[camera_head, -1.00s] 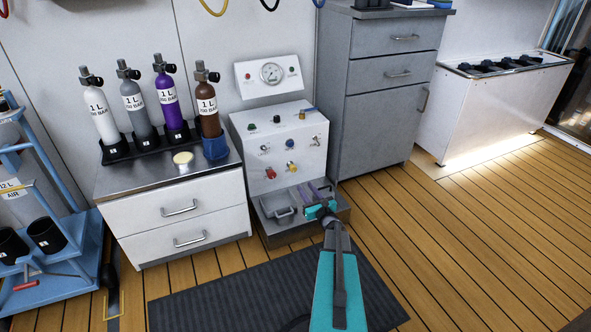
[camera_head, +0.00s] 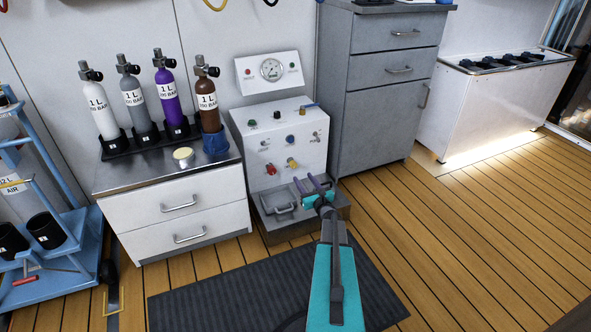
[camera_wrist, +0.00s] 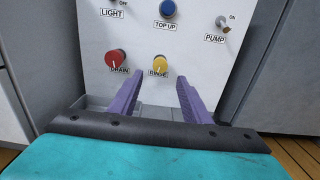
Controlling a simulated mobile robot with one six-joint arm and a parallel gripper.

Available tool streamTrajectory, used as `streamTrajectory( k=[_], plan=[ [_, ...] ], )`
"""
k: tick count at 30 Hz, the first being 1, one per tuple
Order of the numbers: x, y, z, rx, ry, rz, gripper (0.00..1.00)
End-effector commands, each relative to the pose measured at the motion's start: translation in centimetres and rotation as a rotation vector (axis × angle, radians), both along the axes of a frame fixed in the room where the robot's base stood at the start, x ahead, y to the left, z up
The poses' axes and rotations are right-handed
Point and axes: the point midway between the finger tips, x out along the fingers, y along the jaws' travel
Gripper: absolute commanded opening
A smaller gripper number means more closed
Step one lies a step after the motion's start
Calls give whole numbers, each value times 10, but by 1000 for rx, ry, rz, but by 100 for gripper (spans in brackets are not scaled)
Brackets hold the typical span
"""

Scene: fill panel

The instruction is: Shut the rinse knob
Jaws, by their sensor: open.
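The rinse knob is yellow with a small red mark, on the front of the white fill panel, above the label RINSE. It shows in the wrist view (camera_wrist: 159,63) and in the head view (camera_head: 292,163). My gripper (camera_head: 318,184) is open and empty, with its purple fingers pointing at the panel. In the wrist view my gripper (camera_wrist: 158,88) has its fingers apart, below and to either side of the rinse knob, not touching it. The fill panel (camera_head: 300,147) is fully in view in the head view, apart from what my gripper covers.
A red drain knob (camera_wrist: 116,59) sits left of the rinse knob. A blue top up knob (camera_wrist: 168,9) is above, and a pump switch (camera_wrist: 224,27) is at upper right. A grey basin (camera_head: 281,208) juts out below the knobs. A grey cabinet (camera_head: 375,120) stands close on the right.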

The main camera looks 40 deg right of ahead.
Motion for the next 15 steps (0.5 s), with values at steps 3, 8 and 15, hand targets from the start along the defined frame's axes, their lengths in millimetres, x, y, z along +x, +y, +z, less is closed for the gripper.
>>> streamTrajectory(
  k=[3,8,15],
  plan=[
    [17,-8,-2,-1,-1,0,44],
    [36,-15,-3,1,-1,0,44],
    [63,-28,-3,0,-1,-1,44]
  ],
)
